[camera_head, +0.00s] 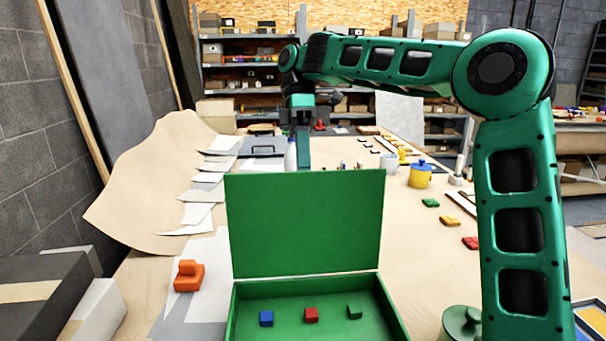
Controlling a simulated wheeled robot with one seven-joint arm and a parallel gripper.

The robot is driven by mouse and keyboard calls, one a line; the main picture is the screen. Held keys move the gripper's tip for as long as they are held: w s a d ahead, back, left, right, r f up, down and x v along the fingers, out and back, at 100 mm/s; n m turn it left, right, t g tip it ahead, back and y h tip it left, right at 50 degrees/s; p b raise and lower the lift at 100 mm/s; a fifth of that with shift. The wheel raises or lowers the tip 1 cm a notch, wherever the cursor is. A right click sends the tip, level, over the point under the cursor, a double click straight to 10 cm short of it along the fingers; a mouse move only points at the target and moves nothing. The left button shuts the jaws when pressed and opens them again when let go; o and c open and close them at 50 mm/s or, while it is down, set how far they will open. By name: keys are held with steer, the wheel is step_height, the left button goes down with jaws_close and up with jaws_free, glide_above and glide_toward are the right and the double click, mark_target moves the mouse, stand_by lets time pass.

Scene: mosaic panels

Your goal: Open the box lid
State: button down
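A green box (236,316) stands on the table at the bottom centre. Its green lid (304,222) stands upright at the box's back edge, so the box is open. A blue block (266,318), a red block (311,315) and a green block (355,311) lie inside on the box floor. My gripper (304,160) is beyond the lid and points down. The lid hides its lower end, so I cannot tell whether the fingers are open or shut, or whether they touch the lid.
An orange block piece (188,277) lies left of the box. Papers (205,190) lie along the left edge. Shelves (250,75) stand at the back.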

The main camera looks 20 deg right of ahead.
steer(key=shift+r, duration=0.15)
steer(key=c, duration=1.9)
jaws_free()
steer(key=shift+o, duration=0.4)
